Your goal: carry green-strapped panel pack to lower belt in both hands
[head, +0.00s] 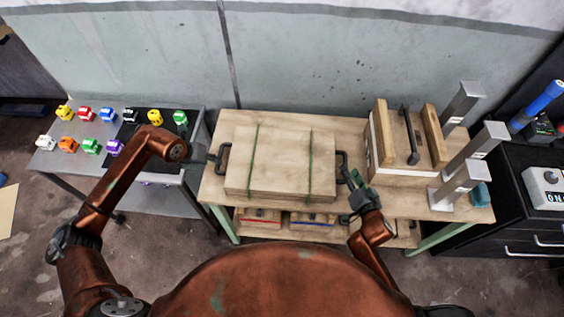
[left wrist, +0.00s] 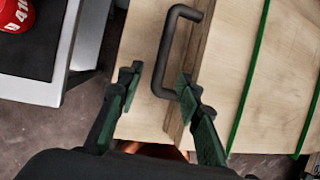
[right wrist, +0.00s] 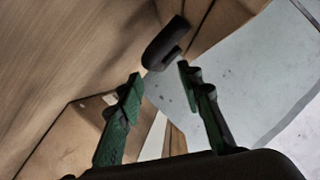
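The panel pack (head: 280,165) is a flat stack of pale wood boards with two green straps, lying on the wooden table. It has a dark handle at its left end (head: 223,157) and one at its right end (head: 342,163). My left gripper (left wrist: 158,82) is open at the left handle, whose bar (left wrist: 168,45) lies ahead of and between the fingertips. My right gripper (head: 352,184) is open close to the right handle; in the right wrist view a dark handle (right wrist: 166,45) shows just beyond the fingertips. I cannot make out a lower belt.
Wooden table (head: 440,205) carries a wooden crate-like box (head: 390,155) and grey metal posts (head: 465,165) at right. Boxes with red and blue strips (head: 310,220) sit on the shelf below. A left side table (head: 60,160) holds several coloured blocks. A dark cabinet (head: 520,215) stands at far right.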

